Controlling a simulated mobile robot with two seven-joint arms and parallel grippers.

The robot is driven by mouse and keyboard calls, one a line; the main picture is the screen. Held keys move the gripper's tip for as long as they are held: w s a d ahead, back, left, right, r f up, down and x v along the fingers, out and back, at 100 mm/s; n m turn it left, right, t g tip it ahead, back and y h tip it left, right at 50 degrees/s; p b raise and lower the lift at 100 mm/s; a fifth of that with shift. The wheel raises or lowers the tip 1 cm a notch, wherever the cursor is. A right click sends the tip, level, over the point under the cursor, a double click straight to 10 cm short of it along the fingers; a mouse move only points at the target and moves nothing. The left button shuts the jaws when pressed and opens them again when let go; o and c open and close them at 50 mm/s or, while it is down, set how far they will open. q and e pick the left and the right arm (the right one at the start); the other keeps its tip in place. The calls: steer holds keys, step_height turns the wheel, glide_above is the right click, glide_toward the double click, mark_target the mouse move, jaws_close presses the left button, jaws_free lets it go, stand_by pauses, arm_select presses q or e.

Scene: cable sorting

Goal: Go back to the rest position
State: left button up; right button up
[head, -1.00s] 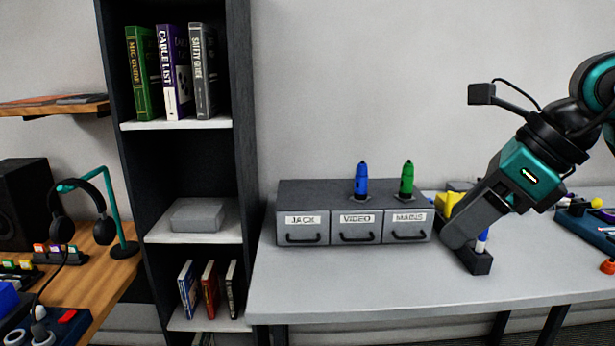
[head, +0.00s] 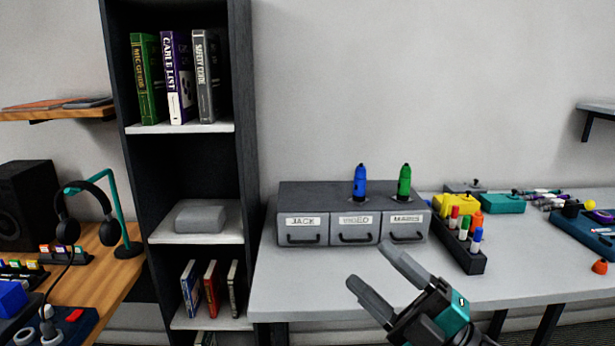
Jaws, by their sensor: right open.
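My right gripper (head: 378,270) is open and empty in the head view. It hangs over the front part of the grey table, below the drawer labelled MAGUS or similar, with its two grey fingers pointing up and left. My left gripper is not in view. The grey drawer box (head: 328,242) has drawers labelled JACK, VIDEO and a third label that is hard to read, all shut. A blue bottle-like object (head: 360,184) and a green one (head: 404,183) stand on top of the box.
A dark rack (head: 471,262) with several coloured markers stands right of the box. A yellow case (head: 456,206) and a teal case (head: 503,204) lie behind it. A shelf with books (head: 203,78) stands left. The table's front left (head: 300,290) is clear.

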steer(key=d+f+m+t+h, duration=0.4)
steer(key=f+m+t+h, duration=0.1)
steer(key=f+m+h, duration=0.7)
steer(key=s+d+f+m+g+h, duration=0.2)
steer(key=s+f+m+g, duration=0.2)
steer(key=s+f, duration=0.3)
steer(key=s+d+f+m+g+h, duration=0.2)
steer(key=s+f+m, duration=0.4)
steer(key=f, duration=0.8)
steer(key=shift+s+f+m+g+h+p, duration=0.4)
steer(key=shift+m+g+h, duration=0.2)
steer(key=shift+g+h, duration=0.3)
